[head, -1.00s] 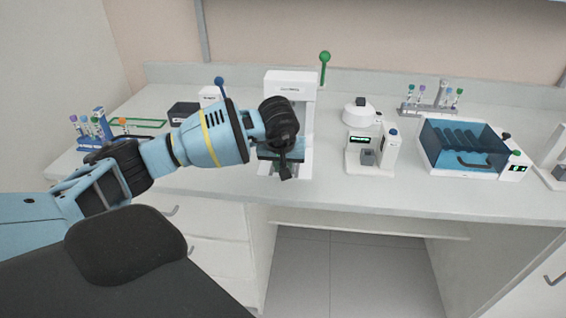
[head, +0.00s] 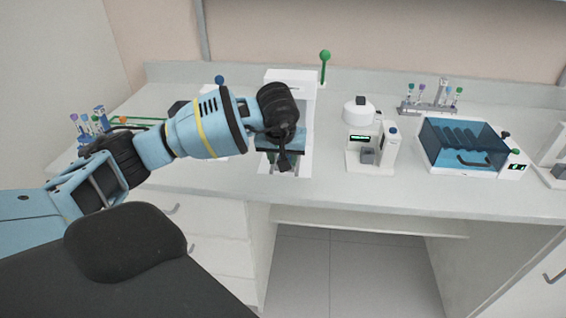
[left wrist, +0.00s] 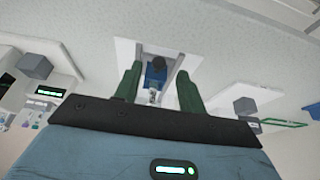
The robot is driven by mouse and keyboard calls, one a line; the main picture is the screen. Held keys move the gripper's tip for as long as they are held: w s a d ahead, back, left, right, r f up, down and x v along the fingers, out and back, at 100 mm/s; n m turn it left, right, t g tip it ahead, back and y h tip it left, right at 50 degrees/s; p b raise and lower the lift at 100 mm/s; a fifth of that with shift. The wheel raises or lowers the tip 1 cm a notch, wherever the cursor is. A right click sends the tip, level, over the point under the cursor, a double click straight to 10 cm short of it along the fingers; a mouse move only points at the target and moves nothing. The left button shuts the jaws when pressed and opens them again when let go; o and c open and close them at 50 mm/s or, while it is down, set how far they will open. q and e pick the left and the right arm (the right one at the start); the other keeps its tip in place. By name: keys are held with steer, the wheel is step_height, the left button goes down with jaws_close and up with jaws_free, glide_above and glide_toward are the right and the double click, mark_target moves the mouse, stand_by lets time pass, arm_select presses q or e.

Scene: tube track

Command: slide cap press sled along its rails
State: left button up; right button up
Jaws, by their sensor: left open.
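The cap press (head: 290,77) is a white frame with a green-knobbed lever (head: 325,56) at the back of the bench. Its teal-blue sled (head: 297,141) lies low in the press on a pale base (head: 301,167). My left gripper (head: 286,163) hangs over the front of the sled and partly hides it. In the left wrist view, its two green fingers (left wrist: 158,92) are apart, either side of a blue part (left wrist: 155,76) with a dark round top. I cannot tell whether a finger touches it. My right gripper is out of view.
Right of the press stand a small white device (head: 362,140) and a blue-lidded bath (head: 465,150). A tube rack (head: 430,105) is behind them. Another rack (head: 90,130) is at far left. The bench front (head: 340,190) is clear.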

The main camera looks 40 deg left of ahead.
arm_select(q)
steer(key=v, duration=0.4)
steer(key=shift+r, duration=0.15)
stand_by(0.4)
